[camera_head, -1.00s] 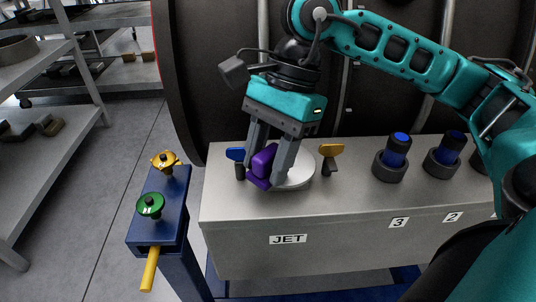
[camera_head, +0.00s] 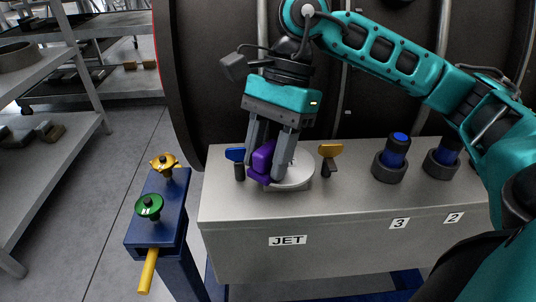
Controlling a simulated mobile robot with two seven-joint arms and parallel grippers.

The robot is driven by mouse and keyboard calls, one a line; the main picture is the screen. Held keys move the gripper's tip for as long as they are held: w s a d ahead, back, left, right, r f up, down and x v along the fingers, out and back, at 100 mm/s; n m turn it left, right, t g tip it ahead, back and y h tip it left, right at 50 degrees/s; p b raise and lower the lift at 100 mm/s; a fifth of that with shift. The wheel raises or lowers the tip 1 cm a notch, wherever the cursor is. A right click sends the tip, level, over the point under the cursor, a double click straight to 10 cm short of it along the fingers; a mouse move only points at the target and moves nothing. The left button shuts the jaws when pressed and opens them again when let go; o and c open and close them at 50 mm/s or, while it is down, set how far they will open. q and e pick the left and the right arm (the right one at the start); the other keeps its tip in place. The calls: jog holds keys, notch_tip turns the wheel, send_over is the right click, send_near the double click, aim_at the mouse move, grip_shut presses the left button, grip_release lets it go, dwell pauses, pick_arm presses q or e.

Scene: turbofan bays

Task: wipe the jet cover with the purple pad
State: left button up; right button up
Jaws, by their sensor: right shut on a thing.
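The purple pad (camera_head: 263,157) is between the fingers of my right gripper (camera_head: 270,166), which is shut on it. The jet cover (camera_head: 298,172) is a pale round disc on top of the grey metal box, above the JET label (camera_head: 288,240). The pad is low at the left part of the cover, and the fingers hide part of the disc. I cannot tell whether the pad touches the cover. My left gripper is not in view.
A blue-topped peg (camera_head: 235,156) and an orange-topped peg (camera_head: 330,152) flank the cover. Blue cylinders in dark rings (camera_head: 396,152) stand to the right. A blue stand (camera_head: 165,205) with green and yellow knobs is at left. The dark engine casing rises behind.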

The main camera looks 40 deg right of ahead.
jog(key=shift+m+t, duration=0.3)
jog(key=shift+t, duration=0.3)
jog(key=w+d, duration=0.2)
jog(key=w, duration=0.1)
jog(key=w+r, duration=0.1)
jog(key=shift+w+d, duration=0.15)
jog(key=shift+d, duration=0.25)
jog(key=shift+s+a+r+b, duration=0.1)
jog(key=shift+s+a+b, duration=0.1)
jog(key=shift+s+a, duration=0.35)
jog(key=shift+s+a+b, duration=0.2)
jog(key=shift+s+a, duration=0.1)
jog(key=shift+s, duration=0.4)
jog(key=shift+s+a, duration=0.55)
jog(key=shift+s, duration=0.05)
jog(key=shift+s+a+b, duration=0.3)
jog(key=shift+s+a, duration=0.15)
jog(key=shift+s, duration=0.1)
jog(key=shift+s+a, duration=0.2)
jog(key=shift+s+f, duration=0.15)
jog(key=shift+f, duration=0.05)
